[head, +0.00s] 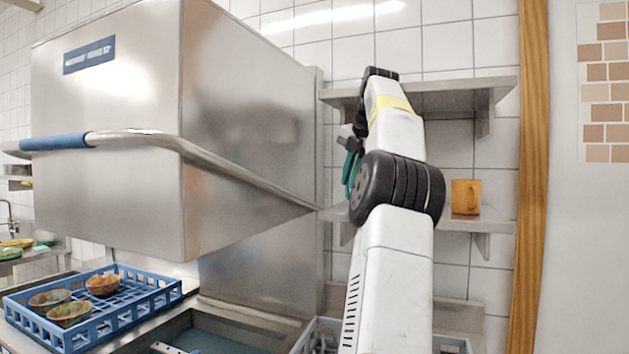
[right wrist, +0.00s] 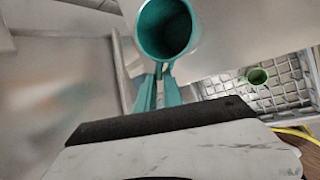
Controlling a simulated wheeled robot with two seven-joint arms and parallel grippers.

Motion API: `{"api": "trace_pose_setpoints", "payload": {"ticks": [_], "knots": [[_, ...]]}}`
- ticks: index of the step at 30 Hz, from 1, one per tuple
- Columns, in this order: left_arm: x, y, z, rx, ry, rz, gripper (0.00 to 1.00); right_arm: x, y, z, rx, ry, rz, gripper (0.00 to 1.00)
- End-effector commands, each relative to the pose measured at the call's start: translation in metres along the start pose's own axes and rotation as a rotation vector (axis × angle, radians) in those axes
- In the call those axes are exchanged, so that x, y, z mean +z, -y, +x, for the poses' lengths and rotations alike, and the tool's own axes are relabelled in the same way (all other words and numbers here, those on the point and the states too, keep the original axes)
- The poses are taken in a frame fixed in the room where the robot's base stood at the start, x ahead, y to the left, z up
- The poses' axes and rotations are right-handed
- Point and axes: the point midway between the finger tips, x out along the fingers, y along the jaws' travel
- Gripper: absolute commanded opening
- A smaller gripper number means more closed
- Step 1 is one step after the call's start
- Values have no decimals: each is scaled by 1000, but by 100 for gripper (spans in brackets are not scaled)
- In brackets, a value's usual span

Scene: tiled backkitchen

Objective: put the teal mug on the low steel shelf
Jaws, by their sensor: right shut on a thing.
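The teal mug (right wrist: 166,30) is held at my right gripper (right wrist: 160,75) in the right wrist view, with its round opening facing the camera. The right gripper is shut on it. In the head view only a teal part of the mug (head: 350,172) shows left of my right arm, in front of the shelves; the rest is hidden. The low steel shelf (head: 484,225) is on the tiled wall behind and to the right of my arm. I cannot tell whether the mug touches it. My left gripper is not in view.
An orange mug (head: 466,196) stands on the low shelf's right part. An upper steel shelf (head: 450,98) hangs above. The large steel dishwasher hood (head: 110,150) is left of the shelves. A blue rack (head: 150,303) with several bowls lies at lower left. A green cup (right wrist: 257,76) sits in a grey rack (right wrist: 290,95).

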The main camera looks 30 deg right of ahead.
Motion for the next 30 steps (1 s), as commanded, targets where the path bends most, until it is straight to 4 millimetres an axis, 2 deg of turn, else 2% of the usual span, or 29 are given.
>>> {"api": "trace_pose_setpoints", "payload": {"ticks": [5, 22, 23, 26, 30], "knots": [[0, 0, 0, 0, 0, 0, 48, 4, -10, 7, 2, 1, -1, 0], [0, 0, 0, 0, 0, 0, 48, 2, -6, 12, 0, 3, 1, 0], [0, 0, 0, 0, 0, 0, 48, 2, -5, 13, -1, 2, 1, 13], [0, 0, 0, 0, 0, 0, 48, 2, -6, 13, 0, 2, 1, 32], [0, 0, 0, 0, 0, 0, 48, 2, -6, 13, 0, 1, 1, 33]]}}
